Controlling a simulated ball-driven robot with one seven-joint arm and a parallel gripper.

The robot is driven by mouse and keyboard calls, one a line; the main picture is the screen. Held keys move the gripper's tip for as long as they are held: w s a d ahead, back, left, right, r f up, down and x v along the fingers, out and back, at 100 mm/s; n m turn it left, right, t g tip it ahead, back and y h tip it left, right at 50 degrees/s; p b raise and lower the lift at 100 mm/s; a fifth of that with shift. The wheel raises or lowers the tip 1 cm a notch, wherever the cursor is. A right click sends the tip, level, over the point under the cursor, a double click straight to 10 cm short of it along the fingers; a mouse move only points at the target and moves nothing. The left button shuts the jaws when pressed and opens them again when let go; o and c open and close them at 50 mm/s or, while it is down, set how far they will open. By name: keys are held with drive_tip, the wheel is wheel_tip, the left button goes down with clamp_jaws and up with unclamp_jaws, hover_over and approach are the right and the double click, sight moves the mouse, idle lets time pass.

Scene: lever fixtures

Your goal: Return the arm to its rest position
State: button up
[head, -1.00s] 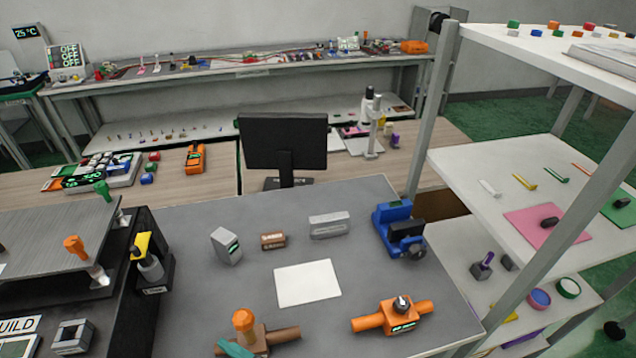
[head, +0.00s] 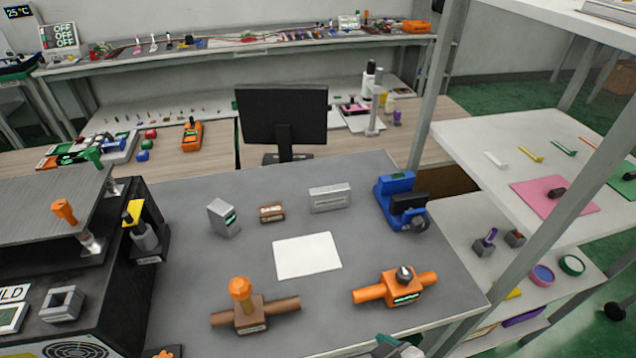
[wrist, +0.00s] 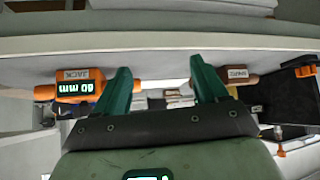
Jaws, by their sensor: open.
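My gripper (wrist: 162,85) shows in the wrist view with its two green fingers spread wide apart and nothing between them. In the head view, only a green and grey piece (head: 395,347), seemingly of my arm or gripper, shows at the bottom edge, by the bench's front edge. The orange jack fixture (head: 402,288) with a lit display stands on the grey bench; it also shows in the wrist view (wrist: 75,89), left of the fingers. The brown fixture with an orange knob (head: 253,312) stands to the jack's left. My fingers appear clear of both.
A white sheet (head: 307,256), a grey block (head: 223,218), a small brown block (head: 271,212) and a blue vise-like fixture (head: 401,204) are on the grey bench. A monitor (head: 283,115) stands behind. A shelf post (head: 433,100) rises at right; a black unit (head: 95,270) is at left.

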drive_tip(key=s+d+f+m+g+h+b, duration=0.2)
drive_tip(key=s+d+f, duration=0.4)
drive_tip(key=d, duration=0.3)
drive_tip(key=s+d+f+m+g+h+b, duration=0.2)
drive_tip(key=s+d+f+m+g, duration=0.2)
drive_tip(key=s+d, duration=0.5)
wheel_tip(320, 180, down, 3)
drive_tip(key=shift+s+d+r+m, duration=0.15)
drive_tip(key=shift+s+d+m, duration=0.05)
drive_tip(key=shift+d+m, duration=0.1)
drive_tip(key=shift+c, duration=0.2)
